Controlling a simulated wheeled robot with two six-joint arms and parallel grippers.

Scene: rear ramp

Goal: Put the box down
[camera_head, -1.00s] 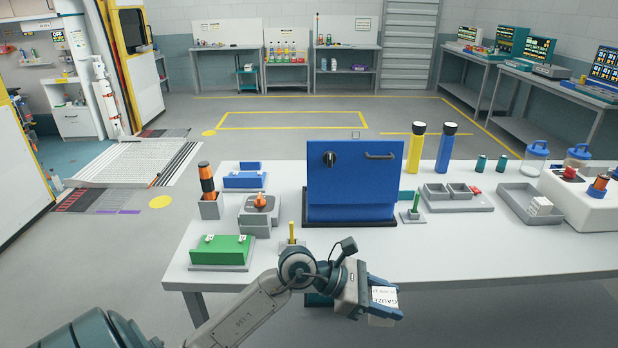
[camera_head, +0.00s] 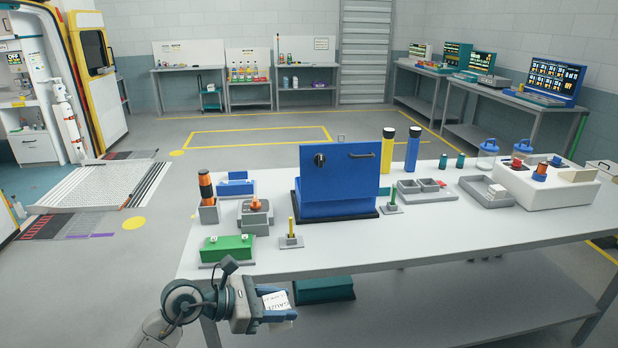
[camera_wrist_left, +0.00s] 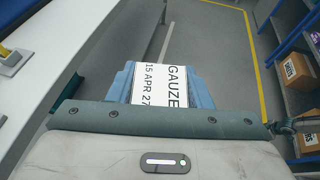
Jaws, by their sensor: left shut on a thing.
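The white gauze box (camera_head: 277,300), printed "GAUZE", is between the blue fingers of my left gripper (camera_head: 279,309), which is shut on it. In the left wrist view the box (camera_wrist_left: 158,84) shows its label "GAUZE 15 APR 27" between the fingers. The gripper holds it in front of the near edge of the white table (camera_head: 420,240), near the table's left end and apart from the tabletop in the wrist view. Part of the box is hidden by the fingers. My right gripper is not in view.
A green case (camera_head: 227,248), a small holder with a yellow stick (camera_head: 291,240) and a blue case (camera_head: 338,180) stand on the table's left half. The right front tabletop is clear. A dark green case (camera_head: 324,289) sits below. Brown boxes (camera_wrist_left: 296,70) stand on a shelf.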

